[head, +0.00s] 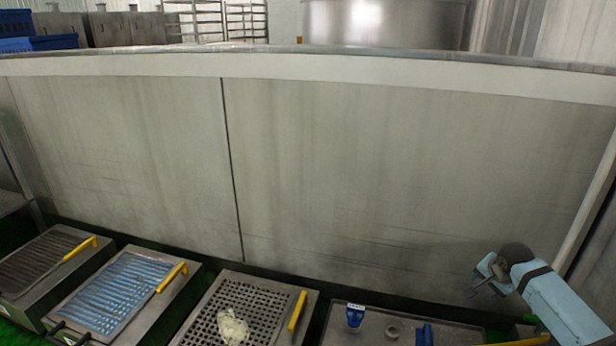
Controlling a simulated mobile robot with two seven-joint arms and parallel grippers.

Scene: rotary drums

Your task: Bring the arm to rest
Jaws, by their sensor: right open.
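My right gripper (482,280) is at the lower right, on the end of my light blue arm. It is open, with nothing seen between its fingers. It is in front of the large grey panel (350,170), above and to the right of the row of metal boxes; I cannot tell how far it is from the panel. My left gripper is not in view.
Metal boxes with yellow handles line the bottom: a dark ribbed one (36,262), a blue ribbed one (118,290) and a perforated one (250,305) bearing a pale lump (232,326). A plate with blue fittings (355,315) is nearer my gripper. Blue crates (40,43) stand behind.

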